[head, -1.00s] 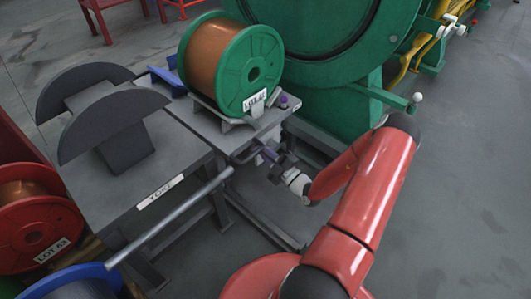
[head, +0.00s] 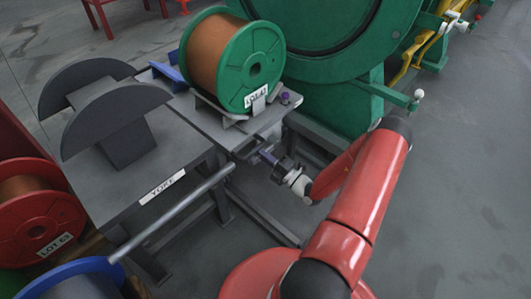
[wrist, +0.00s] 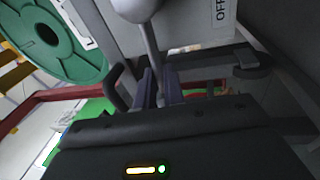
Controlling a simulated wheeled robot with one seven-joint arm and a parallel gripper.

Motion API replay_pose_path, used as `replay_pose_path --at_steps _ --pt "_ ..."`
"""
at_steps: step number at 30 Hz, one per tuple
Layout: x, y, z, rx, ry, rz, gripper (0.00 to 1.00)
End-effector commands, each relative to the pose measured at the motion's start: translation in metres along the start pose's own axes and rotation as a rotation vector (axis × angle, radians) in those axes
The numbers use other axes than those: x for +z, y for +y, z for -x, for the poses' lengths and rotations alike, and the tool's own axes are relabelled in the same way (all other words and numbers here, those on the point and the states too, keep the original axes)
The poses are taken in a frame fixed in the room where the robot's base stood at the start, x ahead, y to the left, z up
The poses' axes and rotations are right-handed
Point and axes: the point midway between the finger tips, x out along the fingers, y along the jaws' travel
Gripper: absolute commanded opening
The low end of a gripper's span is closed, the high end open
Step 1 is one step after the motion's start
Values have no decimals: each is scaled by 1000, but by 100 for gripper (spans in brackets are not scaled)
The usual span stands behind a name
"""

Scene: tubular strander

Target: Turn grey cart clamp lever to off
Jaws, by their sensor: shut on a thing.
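The grey clamp lever (wrist: 150,42) rises from between my fingers in the wrist view, with a rounded end at the top. A white plate marked OFF (wrist: 222,10) is to its right. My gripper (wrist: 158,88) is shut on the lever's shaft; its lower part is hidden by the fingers. In the head view my gripper (head: 268,157) is at the front edge of the grey cart (head: 205,117), low beside the spool. The lever is too small to make out there.
A green spool of copper wire (head: 254,68) sits on the cart. A purple knob (head: 285,96) is behind my gripper. A long grey bar (head: 180,213) extends left beside the yoke table (head: 165,150). The green machine (head: 340,95) stands behind; the floor at right is clear.

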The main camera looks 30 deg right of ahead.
Motion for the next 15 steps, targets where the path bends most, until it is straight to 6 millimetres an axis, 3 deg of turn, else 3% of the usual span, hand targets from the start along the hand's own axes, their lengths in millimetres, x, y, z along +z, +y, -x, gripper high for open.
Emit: replay_pose_path --at_steps 15 --pt "3 -24 5 -26 62 295 0"
